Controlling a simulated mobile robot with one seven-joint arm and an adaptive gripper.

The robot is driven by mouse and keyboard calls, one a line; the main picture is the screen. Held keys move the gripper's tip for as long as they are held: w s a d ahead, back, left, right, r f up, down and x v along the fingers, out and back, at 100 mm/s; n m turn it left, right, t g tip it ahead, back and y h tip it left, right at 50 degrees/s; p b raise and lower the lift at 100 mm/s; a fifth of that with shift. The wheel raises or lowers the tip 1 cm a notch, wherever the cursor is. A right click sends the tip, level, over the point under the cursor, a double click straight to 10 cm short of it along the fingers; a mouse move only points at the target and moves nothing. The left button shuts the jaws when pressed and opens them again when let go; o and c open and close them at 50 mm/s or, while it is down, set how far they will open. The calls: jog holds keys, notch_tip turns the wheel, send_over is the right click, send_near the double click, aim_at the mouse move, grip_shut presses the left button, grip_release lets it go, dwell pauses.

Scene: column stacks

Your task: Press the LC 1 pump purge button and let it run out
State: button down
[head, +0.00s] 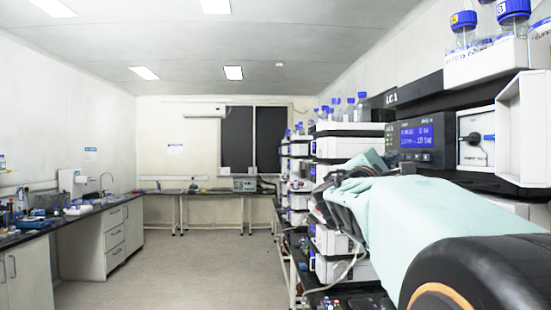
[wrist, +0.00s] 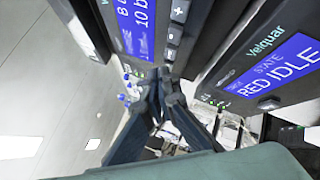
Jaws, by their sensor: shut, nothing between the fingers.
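The LC 1 pump (head: 418,141) is a dark module in the right-hand stack. Its lit blue display shows a lower line of 10 bar. In the wrist view the pump (wrist: 160,20) is tilted, with a row of small buttons (wrist: 175,34) beside the display. I cannot read which one is purge. My gripper (wrist: 163,78) is shut and empty; its dark fingertips point at the lower end of that row. I cannot tell whether they touch it. In the head view my gripper (head: 350,178) is partly covered by the pale green sleeve.
A neighbouring Velquar module (wrist: 265,75) reads STATE RED IDLE, close to the right of my fingers. Solvent bottles (head: 463,32) stand on top of LC 1. More instrument stacks (head: 330,240) line the right side. The floor (head: 200,265) at left centre is clear.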

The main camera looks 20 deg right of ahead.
jog(key=a, duration=0.2)
jog(key=w+a, duration=0.1)
jog(key=a, duration=0.1)
jog(key=shift+a, duration=0.2)
dwell(0.6)
